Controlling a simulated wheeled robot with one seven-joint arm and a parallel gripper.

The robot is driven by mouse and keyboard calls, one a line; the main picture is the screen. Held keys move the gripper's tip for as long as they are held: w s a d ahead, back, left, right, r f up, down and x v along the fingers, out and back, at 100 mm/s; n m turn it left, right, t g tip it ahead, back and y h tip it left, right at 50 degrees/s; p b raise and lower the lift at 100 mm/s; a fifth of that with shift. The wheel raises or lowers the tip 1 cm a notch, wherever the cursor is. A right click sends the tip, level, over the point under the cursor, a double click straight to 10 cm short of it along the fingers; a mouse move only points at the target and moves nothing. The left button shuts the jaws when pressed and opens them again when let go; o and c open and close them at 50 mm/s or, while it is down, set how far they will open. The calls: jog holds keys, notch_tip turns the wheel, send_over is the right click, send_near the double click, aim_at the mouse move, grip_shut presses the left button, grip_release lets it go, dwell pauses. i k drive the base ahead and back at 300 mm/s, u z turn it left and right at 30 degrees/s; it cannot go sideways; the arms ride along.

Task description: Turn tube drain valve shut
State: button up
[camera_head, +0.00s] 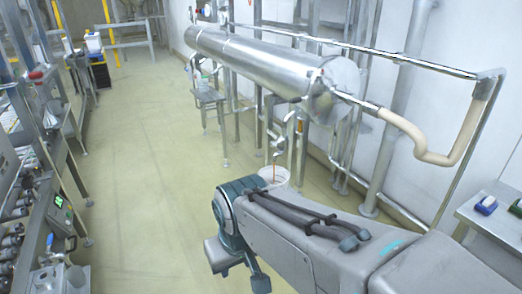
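A large shiny metal tube (250,65) lies horizontally on a metal frame along the right wall. Under its near end, a small metal drain fitting with a valve (281,137) hangs down. The valve's handle is too small to make out. A thin brown stream (274,172) shows below the fitting, above a white bucket (283,177) on the floor. My arm (300,225) reaches in from the lower right and partly covers the bucket. My gripper cannot be made out; the arm's far end lies low in the picture, apart from the valve.
A tan-covered pipe (425,145) and metal rails stand right of the tube. Machinery (35,235) and racks line the left. A small metal stand (209,98) is farther back. The middle floor is clear.

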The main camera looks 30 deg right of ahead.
aim_at(278, 146)
jog(key=z, duration=0.85)
jog(key=i, duration=1.05)
jog(key=u, duration=0.05)
jog(key=k, duration=0.35)
jog(key=z, duration=1.15)
jog(key=i, duration=0.95)
jog(key=u, duration=0.3)
